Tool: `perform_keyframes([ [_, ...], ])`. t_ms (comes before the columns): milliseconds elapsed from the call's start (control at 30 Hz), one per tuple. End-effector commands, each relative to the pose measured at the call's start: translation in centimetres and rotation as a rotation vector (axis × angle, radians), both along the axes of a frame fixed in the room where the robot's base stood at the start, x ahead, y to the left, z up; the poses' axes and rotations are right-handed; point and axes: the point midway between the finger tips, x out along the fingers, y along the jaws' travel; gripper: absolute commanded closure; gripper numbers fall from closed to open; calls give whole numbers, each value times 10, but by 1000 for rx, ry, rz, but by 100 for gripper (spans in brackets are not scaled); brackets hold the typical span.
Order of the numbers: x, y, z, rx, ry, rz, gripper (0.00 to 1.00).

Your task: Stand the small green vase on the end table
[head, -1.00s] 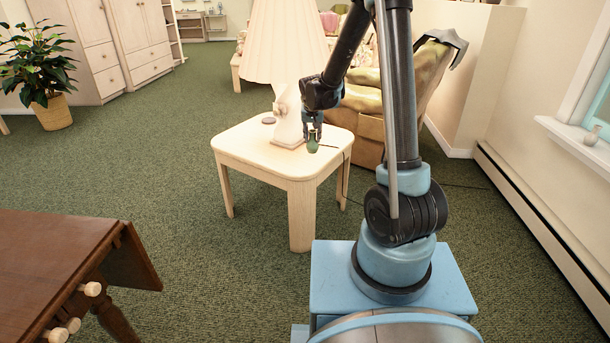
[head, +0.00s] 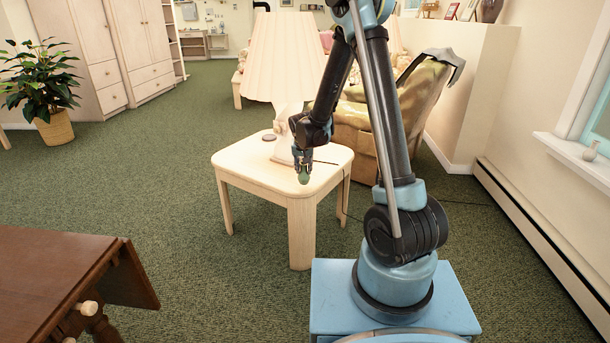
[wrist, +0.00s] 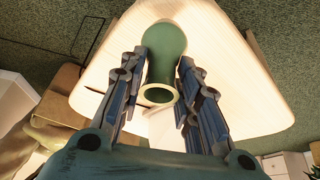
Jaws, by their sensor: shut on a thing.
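The small green vase (head: 303,178) is between the fingers of my gripper (head: 303,170), at the near part of the pale wooden end table (head: 240,163). In the wrist view the vase (wrist: 165,50) has its open mouth toward the camera and its round body toward the tabletop (wrist: 215,75). The fingers of my gripper (wrist: 160,85) lie on both sides of its neck. The vase looks roughly upright. I cannot tell whether its base touches the tabletop.
A lamp with a pleated shade (head: 285,60) stands on the table just behind my gripper. A small dark round item (head: 268,138) lies to the lamp's left. An armchair (head: 385,110) stands behind the table. The table's left front part is clear.

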Motion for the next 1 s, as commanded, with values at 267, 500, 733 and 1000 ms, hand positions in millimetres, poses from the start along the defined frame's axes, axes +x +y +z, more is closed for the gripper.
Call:
perform_keyframes([
  [267, 0, 0, -30, 0, 0, 0, 100],
  [500, 0, -1, -31, 0, 0, -1, 100],
  [733, 1, -1, -32, -1, 0, -1, 50],
  [1000, 1, -1, -32, 0, 0, -2, 50],
])
